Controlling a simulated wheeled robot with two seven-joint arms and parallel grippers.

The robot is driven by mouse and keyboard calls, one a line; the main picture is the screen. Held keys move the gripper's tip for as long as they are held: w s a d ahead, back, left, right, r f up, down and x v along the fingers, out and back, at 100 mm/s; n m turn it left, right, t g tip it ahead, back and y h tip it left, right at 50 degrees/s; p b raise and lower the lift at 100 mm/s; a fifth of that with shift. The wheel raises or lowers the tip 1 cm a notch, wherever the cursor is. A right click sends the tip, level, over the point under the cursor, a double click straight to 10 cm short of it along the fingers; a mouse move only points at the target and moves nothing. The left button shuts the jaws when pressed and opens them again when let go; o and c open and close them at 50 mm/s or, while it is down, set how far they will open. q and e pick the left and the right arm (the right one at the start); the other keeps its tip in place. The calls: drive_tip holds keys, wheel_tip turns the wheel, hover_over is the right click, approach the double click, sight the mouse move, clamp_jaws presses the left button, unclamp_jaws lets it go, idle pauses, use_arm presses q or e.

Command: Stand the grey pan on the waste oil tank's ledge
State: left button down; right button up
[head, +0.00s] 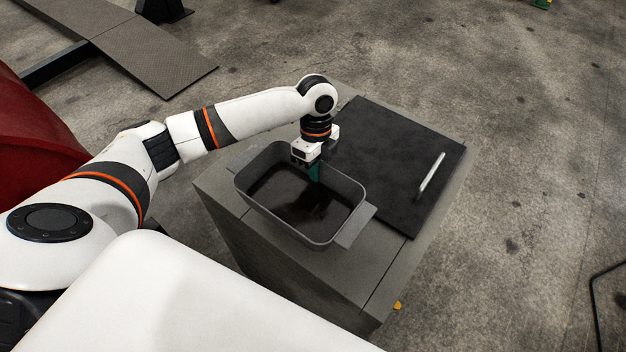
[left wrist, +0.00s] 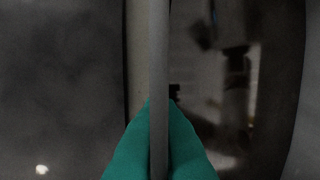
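The grey pan (head: 283,222) is a rectangular tray with dark liquid in it and a flat tab at its right end. It sits level over the bare near ledge of the grey waste oil tank (head: 300,289), beside the black lid. I cannot tell whether its base touches the ledge. My left gripper (head: 316,172) is at the pan's far long wall, pointing down. In the left wrist view, its green fingertips (left wrist: 158,150) lie on both sides of the thin pan wall (left wrist: 158,60), closed against it. My right gripper is not in view.
The black lid (head: 385,150) with a pale bar handle (head: 431,177) covers the far part of the tank top. A red rounded object (head: 35,130) stands at the left. A grey ramp (head: 150,60) lies at the upper left. The floor to the right is mostly clear.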

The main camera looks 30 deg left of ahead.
use_arm(q)
drive_tip(key=shift+w+f, duration=0.15)
drive_tip(key=shift+f, duration=2.3)
drive_tip(key=shift+f, duration=0.1)
drive_tip(key=c, duration=1.6)
unclamp_jaws()
drive_tip(key=shift+c, duration=0.2)
wheel_tip(320, 180, up, 12)
drive_tip(key=w+a, duration=0.1)
drive_tip(key=w, duration=0.1)
